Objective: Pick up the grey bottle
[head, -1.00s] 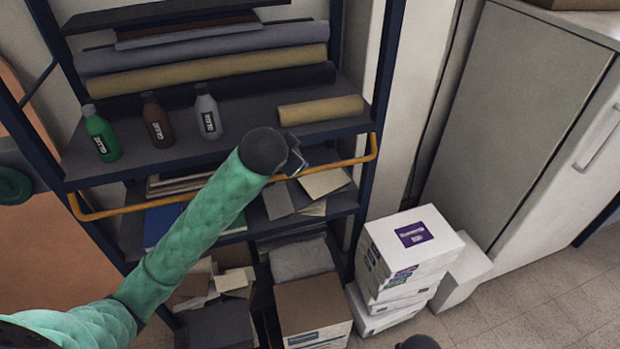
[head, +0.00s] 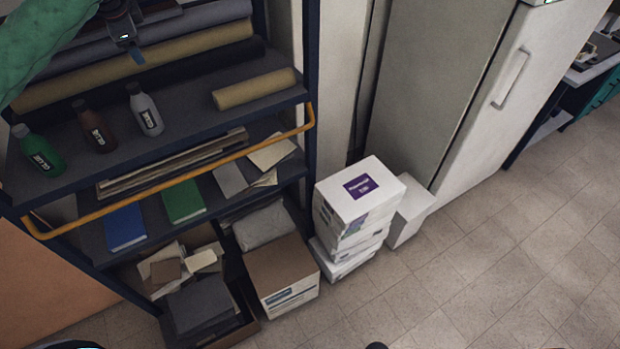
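The grey bottle (head: 145,109) with a dark GLUE label stands upright on the upper shelf (head: 190,112), to the right of a brown bottle (head: 95,126) and a green bottle (head: 40,150). My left arm comes in from the upper left corner. My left gripper (head: 134,50) appears above and slightly left of the grey bottle in the head view, apart from it and pointing down. I cannot tell whether its fingers are open or shut. Nothing shows held in it. My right gripper is not in view.
Fabric rolls (head: 140,65) lie behind the bottles, and a short tan roll (head: 254,89) lies to the right. An orange rail (head: 200,163) runs along the shelf front. White boxes (head: 360,190) stand by the cabinet (head: 450,90). Floor at the right is clear.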

